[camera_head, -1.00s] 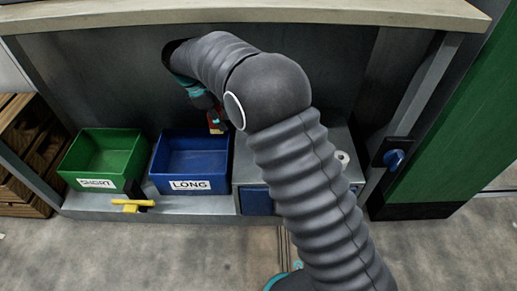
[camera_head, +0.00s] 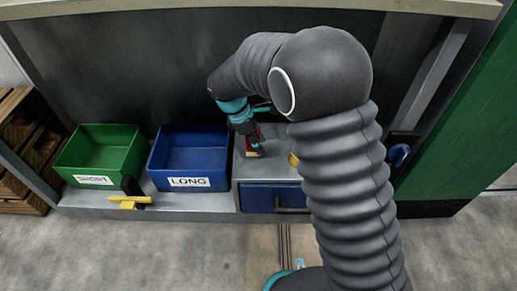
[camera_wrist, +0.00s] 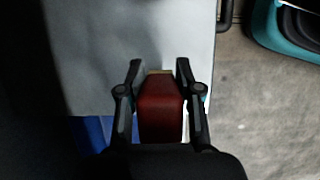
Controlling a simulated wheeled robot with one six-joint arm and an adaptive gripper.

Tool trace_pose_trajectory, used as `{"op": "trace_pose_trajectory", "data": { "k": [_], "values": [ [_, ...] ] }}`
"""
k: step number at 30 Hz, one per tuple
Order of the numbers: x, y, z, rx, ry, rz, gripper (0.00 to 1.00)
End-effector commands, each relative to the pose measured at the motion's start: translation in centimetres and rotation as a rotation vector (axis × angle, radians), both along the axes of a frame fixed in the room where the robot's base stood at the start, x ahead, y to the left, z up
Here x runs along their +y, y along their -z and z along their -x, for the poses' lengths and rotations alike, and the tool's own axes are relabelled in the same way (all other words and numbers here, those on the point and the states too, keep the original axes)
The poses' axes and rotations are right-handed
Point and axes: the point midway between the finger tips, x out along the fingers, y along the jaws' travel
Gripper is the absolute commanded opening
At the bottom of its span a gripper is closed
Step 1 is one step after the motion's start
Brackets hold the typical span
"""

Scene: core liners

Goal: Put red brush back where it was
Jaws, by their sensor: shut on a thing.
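The red brush (camera_wrist: 161,106) is between the two fingers of my gripper (camera_wrist: 158,85) in the wrist view, with a pale tan end at its far tip. My gripper is shut on it. In the head view my gripper (camera_head: 251,138) hangs over the grey top (camera_head: 277,165) of the drawer unit, just right of the blue bin, and the red brush (camera_head: 255,150) shows below it. The brush's lower end is close to the grey top; I cannot tell whether it touches.
A blue bin (camera_head: 203,182) labelled LONG and a green bin (camera_head: 94,180) stand to the left on the grey shelf. A yellow-and-black tool (camera_head: 130,201) lies at the shelf's front edge. A blue drawer (camera_head: 258,197) is under the grey top.

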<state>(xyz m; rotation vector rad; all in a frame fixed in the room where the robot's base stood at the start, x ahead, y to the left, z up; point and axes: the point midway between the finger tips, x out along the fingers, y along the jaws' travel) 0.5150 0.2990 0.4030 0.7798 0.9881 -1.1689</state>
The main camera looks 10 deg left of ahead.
Motion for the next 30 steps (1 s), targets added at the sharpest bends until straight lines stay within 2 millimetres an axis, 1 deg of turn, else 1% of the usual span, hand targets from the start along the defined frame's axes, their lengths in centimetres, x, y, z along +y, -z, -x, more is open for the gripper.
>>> {"op": "trace_pose_trajectory", "data": {
  "k": [1, 3, 6, 17, 18, 20, 21, 30],
  "values": [
    [0.0, 1.0, 0.1, 0.003, -0.001, 0.003, 0.00],
    [0.0, 2.0, 0.0, 0.002, -0.001, 0.002, 0.00],
    [0.0, 3.0, 0.0, 0.001, -0.001, 0.001, 0.00],
    [0.1, 3.3, 0.0, 0.000, -0.001, 0.000, 0.00],
    [0.0, 3.3, 0.0, 0.000, -0.001, 0.000, 0.39],
    [0.0, 3.2, 0.0, 0.000, -0.001, 0.000, 0.54],
    [0.0, 3.2, 0.0, 0.000, -0.001, 0.000, 0.60],
    [0.1, 3.1, 0.0, 0.000, -0.001, 0.000, 0.60]
  ]
}}
